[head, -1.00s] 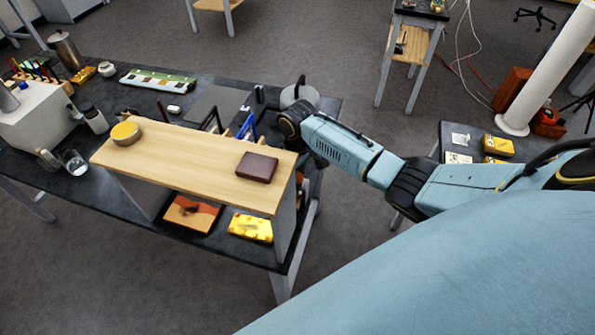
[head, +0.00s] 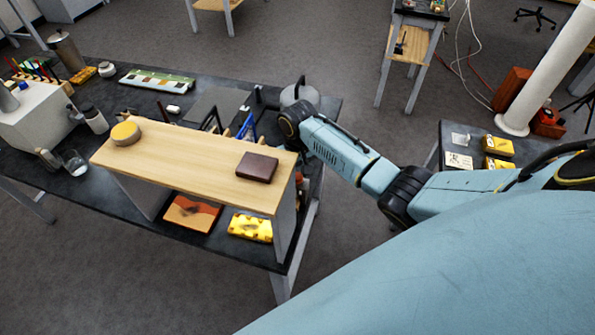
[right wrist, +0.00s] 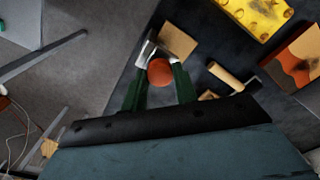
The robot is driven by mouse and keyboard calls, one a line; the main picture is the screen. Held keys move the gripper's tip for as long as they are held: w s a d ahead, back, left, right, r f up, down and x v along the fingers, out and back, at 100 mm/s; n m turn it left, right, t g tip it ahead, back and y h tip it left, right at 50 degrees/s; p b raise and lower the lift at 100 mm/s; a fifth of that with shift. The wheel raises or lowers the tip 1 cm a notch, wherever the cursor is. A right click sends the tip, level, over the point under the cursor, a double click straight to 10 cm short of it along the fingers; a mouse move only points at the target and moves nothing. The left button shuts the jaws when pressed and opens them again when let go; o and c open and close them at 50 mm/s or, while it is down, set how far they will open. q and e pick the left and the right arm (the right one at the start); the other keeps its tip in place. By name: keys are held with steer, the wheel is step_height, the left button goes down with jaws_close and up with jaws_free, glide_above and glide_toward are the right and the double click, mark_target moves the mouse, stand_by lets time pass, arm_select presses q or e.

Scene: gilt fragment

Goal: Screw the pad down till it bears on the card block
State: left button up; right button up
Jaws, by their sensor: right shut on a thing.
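In the right wrist view, my right gripper (right wrist: 160,67) has its green fingers closed on both sides of a round orange-red knob (right wrist: 159,73). A pale metal part (right wrist: 146,50), perhaps of the clamp or screw press, shows just past the knob. A flat tan square block (right wrist: 177,41), which looks like the card block, lies beside it. I cannot make out the pad or any gap between it and the block. In the head view, my right arm reaches down behind the wooden shelf's right end, so the fingers are mostly hidden there. My left gripper is not in view.
A wooden shelf (head: 190,160) stands on the dark bench, close to my right wrist. It bears a brown case (head: 257,167) and a round yellow-topped tin (head: 126,133). A yellow block (head: 250,227) lies under it. A wooden-handled tool (right wrist: 226,76) lies near the knob.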

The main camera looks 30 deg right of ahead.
mark_target(298, 175)
steer(key=shift+d+r, duration=0.1)
steer(key=o, duration=1)
steer(key=shift+c, duration=0.2)
step_height(298, 175, up, 13)
steer(key=shift+r+b, duration=0.2)
steer(key=shift+b, duration=0.1)
